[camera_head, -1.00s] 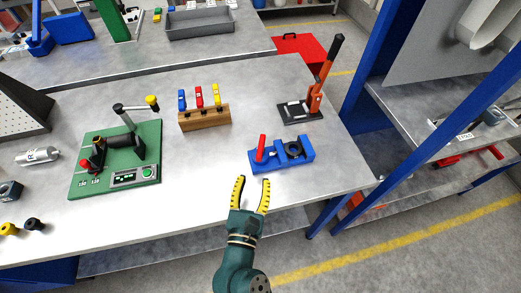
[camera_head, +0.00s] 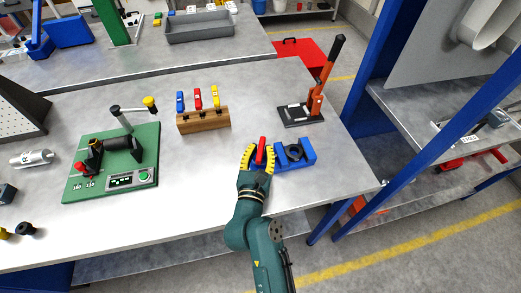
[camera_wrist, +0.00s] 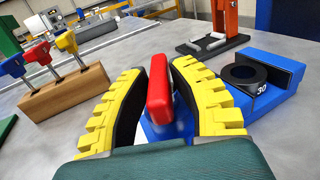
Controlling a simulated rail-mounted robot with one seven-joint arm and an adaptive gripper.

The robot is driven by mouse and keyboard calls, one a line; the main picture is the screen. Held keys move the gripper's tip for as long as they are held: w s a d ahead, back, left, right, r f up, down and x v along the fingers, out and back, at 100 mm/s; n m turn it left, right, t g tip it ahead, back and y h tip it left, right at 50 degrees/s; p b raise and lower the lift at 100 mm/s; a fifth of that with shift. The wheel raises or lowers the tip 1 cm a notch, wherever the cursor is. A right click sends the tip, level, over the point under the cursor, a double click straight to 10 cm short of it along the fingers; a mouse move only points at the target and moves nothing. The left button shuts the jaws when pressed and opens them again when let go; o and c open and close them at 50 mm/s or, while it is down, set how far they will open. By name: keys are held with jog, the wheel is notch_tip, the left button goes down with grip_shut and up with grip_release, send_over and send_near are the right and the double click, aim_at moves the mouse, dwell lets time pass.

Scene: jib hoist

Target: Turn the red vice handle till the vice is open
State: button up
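The blue vice (camera_head: 308,154) sits near the front right of the bench, with a dark round part marked 30 (camera_wrist: 248,75) in it. Its red handle (camera_head: 261,150) stands upright at the vice's left end; it also shows in the wrist view (camera_wrist: 159,92). My gripper (camera_head: 259,150) has its yellow fingers on either side of the handle. In the wrist view the fingers (camera_wrist: 160,75) are spread, with the handle between them near the tips. I see no firm contact on both sides. The fingers partly hide the vice's left end.
A wooden block (camera_head: 204,120) with blue, red and yellow handled pieces stands behind left. A black-based press with an orange lever (camera_head: 316,100) stands behind right. A green fixture (camera_head: 120,160) is at left. Blue shelf posts (camera_head: 425,150) rise to the right.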

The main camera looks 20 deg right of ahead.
grip_shut()
jog(key=shift+f, duration=0.2)
jog(key=shift+s+r+y+p, duration=0.15)
jog(key=shift+y+p, duration=0.15)
jog(key=shift+p, duration=0.8)
